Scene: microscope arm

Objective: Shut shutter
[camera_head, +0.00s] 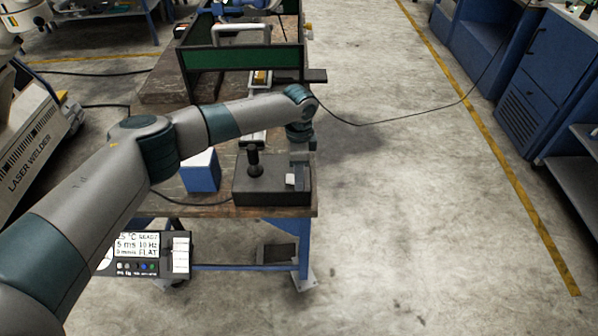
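My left arm reaches in from the left across the workbench. Its wrist bends down at the bench's right end, and my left gripper (298,165) points down at the right side of a black control box (262,197). The fingers are small and grey; I cannot tell whether they are open or touch the box. The box has an upright black joystick (254,163) and a small white block or button (290,180) close below the gripper. No part is clearly recognisable as a shutter. My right gripper is not in view.
A green-panelled frame (240,58) with a pale handle stands farther back on the bench (213,211). A blue-and-white box (201,172) is left of the control box. A display panel (139,247) hangs below the front edge. Open floor lies right, with blue cabinets (525,75) beyond.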

